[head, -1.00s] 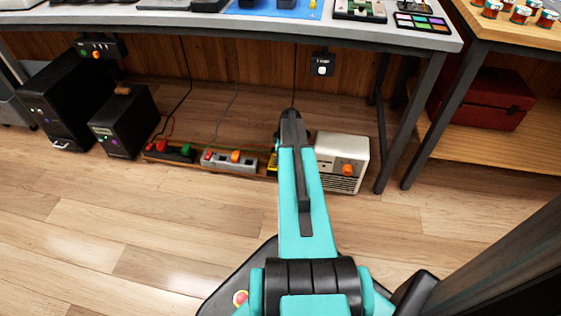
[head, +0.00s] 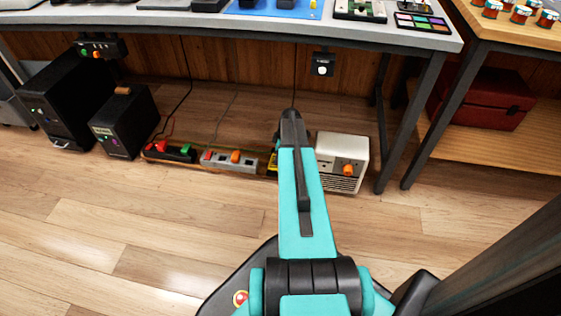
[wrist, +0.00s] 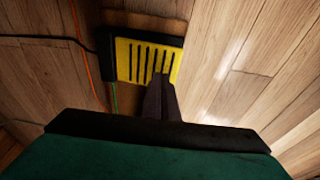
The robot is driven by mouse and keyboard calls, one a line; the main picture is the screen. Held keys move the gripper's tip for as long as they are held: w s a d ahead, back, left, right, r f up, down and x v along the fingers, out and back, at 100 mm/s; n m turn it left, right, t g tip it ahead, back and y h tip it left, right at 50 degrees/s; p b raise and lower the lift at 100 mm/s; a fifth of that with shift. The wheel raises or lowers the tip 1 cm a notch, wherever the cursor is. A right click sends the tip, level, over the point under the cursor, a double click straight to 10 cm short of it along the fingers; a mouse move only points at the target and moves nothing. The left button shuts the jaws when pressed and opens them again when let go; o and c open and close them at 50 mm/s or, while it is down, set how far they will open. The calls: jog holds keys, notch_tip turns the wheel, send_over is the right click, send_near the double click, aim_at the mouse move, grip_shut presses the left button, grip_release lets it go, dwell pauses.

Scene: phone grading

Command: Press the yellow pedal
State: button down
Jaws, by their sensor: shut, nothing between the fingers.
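My gripper (wrist: 160,80) is shut and empty. Its dark fingertips overlap the lower right part of the pedal in the wrist view. I cannot tell whether they touch it. In the head view my arm hides the fingertips.
A white box with an orange knob (head: 344,152) stands right of the pedal. Left are a grey power strip (head: 222,165), a strip with red and green switches (head: 170,152) and black boxes (head: 122,128). The workbench (head: 250,25) is overhead. Cables run beside the pedal.

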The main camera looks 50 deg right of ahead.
jog(key=shift+f, duration=1.15)
jog(key=shift+r, duration=0.1)
notch_tip(320, 180, up, 8)
jog(key=p, duration=0.5)
dwell(0.8)
dwell(0.4)
